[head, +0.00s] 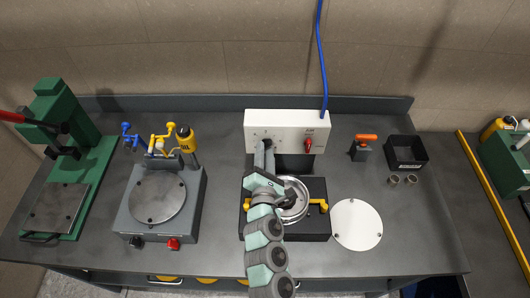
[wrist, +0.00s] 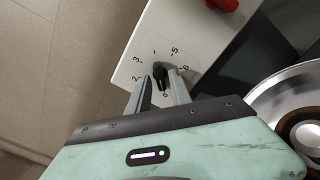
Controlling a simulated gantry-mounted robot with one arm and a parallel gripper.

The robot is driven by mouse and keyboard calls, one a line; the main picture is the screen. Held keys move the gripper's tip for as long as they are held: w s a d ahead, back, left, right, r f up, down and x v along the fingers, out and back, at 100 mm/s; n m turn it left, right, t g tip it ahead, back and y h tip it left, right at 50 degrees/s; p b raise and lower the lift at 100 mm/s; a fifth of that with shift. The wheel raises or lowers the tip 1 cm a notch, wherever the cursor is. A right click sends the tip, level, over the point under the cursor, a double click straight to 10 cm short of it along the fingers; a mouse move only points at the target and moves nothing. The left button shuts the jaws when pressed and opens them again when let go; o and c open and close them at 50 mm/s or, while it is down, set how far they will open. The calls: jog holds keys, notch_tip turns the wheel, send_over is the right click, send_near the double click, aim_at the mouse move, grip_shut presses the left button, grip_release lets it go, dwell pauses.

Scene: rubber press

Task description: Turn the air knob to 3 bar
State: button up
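The air knob (wrist: 160,75) is a small black knob on the white control box (head: 285,127), with a ring of printed numbers around it. Its long shape runs towards the 0 mark; the mark 3 (wrist: 137,60) lies up and left of it in the wrist view. I cannot make out a pointer line. My gripper (wrist: 160,76) is at the box, with one finger on each side of the knob and narrow gaps showing between. In the head view my gripper (head: 264,145) is in front of the box's left part and hides the knob.
A red switch (head: 308,144) is on the box's right. The round metal press chamber (head: 294,205) with yellow handles is below my arm.

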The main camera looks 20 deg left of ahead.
grip_shut()
jog(key=shift+m, duration=0.4)
jog(key=m+b, duration=0.3)
jog(key=m, duration=2.2)
jog(key=shift+r+m, duration=0.15)
jog(key=shift+m, duration=0.25)
dwell(0.4)
jog(key=shift+o, duration=1.2)
grip_release()
